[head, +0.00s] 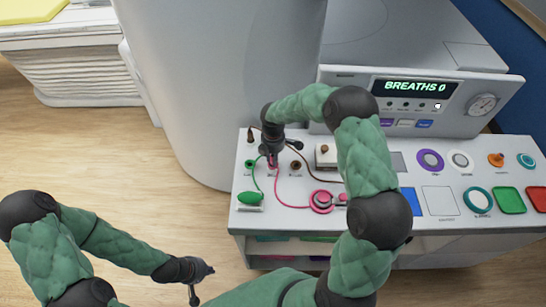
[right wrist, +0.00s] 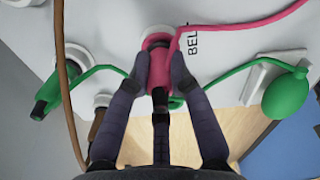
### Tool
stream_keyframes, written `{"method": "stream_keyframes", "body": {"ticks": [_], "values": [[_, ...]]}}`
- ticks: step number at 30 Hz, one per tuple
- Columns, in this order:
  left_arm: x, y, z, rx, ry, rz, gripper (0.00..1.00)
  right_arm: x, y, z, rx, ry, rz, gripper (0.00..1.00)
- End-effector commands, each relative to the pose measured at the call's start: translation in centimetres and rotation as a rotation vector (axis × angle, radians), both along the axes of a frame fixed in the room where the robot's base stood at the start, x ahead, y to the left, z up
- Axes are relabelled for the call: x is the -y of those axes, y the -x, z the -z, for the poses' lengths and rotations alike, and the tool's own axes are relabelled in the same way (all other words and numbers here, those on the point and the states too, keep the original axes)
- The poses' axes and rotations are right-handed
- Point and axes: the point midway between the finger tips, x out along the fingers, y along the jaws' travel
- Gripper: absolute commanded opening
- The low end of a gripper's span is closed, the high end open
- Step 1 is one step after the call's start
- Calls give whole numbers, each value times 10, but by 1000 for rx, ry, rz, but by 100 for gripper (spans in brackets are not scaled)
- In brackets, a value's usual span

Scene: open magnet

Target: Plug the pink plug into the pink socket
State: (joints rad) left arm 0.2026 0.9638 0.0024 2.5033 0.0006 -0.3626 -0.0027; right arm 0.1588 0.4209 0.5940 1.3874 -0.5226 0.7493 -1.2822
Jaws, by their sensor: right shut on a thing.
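The pink plug (right wrist: 160,68) is between the two fingers of my right gripper (right wrist: 160,72) in the right wrist view. A pink cord runs from it to the upper right. The pink socket (right wrist: 156,38) shows as a pink ring at the plug's far end; the plug's tip is hidden, so I cannot tell how deep it sits. In the head view my right gripper (head: 272,152) points down over the panel's left part, with the pink plug (head: 273,162) under it. My left gripper (head: 203,284) is open and empty, low over the floor left of the cart.
Green and brown cords run nearby. A green bulb (head: 251,198) and a pink ring (head: 321,200) lie on the cart top (head: 262,222). A monitor (head: 415,100) stands behind.

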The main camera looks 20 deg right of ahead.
Motion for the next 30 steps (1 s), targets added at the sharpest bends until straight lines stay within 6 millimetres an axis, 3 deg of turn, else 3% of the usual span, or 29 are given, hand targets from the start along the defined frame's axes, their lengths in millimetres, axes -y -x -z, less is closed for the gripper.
{"method": "stream_keyframes", "body": {"ticks": [5, 6, 9, 21, 30], "values": [[0, 0, 0, 0, 0, 0, 0, 0, 0, 0, 0, 0, 0, 0], [0, 0, 0, 0, 0, 0, 0, 0, 0, 0, 0, 0, 0, 27], [0, 0, 0, 0, 0, 0, 0, 0, 0, 0, 0, 0, 0, 49], [0, 0, 0, 0, 0, 0, 0, 0, 0, -5, 1, 0, 0, 49], [0, 0, 0, 0, 0, 0, 0, 0, -1, -56, 5, 1, 1, 49]]}}
